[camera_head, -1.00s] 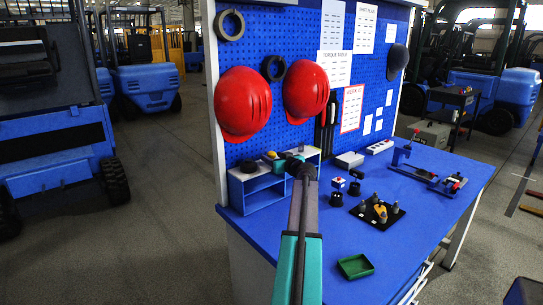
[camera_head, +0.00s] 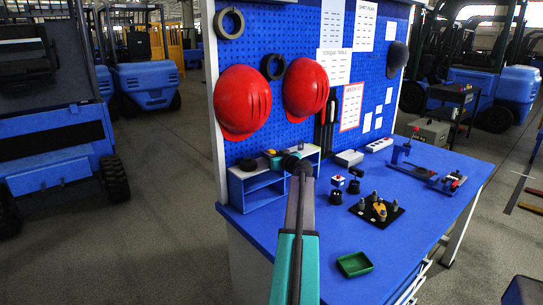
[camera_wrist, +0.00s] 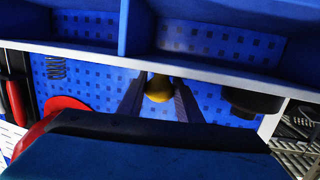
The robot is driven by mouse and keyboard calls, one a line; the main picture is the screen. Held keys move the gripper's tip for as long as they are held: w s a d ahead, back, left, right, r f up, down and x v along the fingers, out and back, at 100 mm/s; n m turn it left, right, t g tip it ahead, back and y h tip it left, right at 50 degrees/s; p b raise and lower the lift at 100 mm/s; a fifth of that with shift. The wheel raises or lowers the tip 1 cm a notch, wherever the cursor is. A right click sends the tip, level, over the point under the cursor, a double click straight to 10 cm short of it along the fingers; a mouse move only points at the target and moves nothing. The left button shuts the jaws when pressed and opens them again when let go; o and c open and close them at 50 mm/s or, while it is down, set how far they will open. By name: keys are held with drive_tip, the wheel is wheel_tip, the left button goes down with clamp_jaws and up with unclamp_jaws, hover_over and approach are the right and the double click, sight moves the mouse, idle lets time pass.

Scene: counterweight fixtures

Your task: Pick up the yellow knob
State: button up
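The yellow knob (camera_head: 271,152) sits on top of the small blue shelf unit (camera_head: 233,190) against the pegboard; my gripper partly hides it in the head view. In the wrist view the round yellow knob (camera_wrist: 158,89) shows between the two fingertips of my gripper (camera_wrist: 159,84). One finger stands on each side of it, with what looks like a narrow gap, so the gripper appears open around the knob. In the head view my gripper (camera_head: 280,160) reaches over the shelf top; its fingers are hard to make out there.
A black round part (camera_head: 248,164) sits on the shelf top left of the knob. Red helmets (camera_head: 242,102) hang above. On the blue bench (camera_head: 400,245) stand a black plate with pegs (camera_head: 362,213), a green tray (camera_head: 355,264) and small black parts (camera_head: 336,197).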

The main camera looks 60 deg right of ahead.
sight(273, 151)
drive_tip(key=c, duration=0.4)
drive_tip(key=shift+r, duration=0.1)
drive_tip(key=shift+r, duration=0.45)
drive_tip(key=shift+s+r+b, duration=0.2)
drive_tip(key=shift+r+b, duration=0.1)
drive_tip(key=shift+r, duration=0.3)
drive_tip(key=shift+s+r+b, duration=0.15)
drive_tip(key=shift+r+b, duration=0.15)
drive_tip(key=shift+r, duration=0.3)
drive_tip(key=s+r+b, duration=0.1)
drive_tip(key=s+b, duration=0.1)
drive_tip(key=s, duration=1.3)
drive_tip(key=shift+s+d+r+b, duration=0.15)
drive_tip(key=shift+d+r+b, duration=0.1)
drive_tip(key=shift+b, duration=0.15)
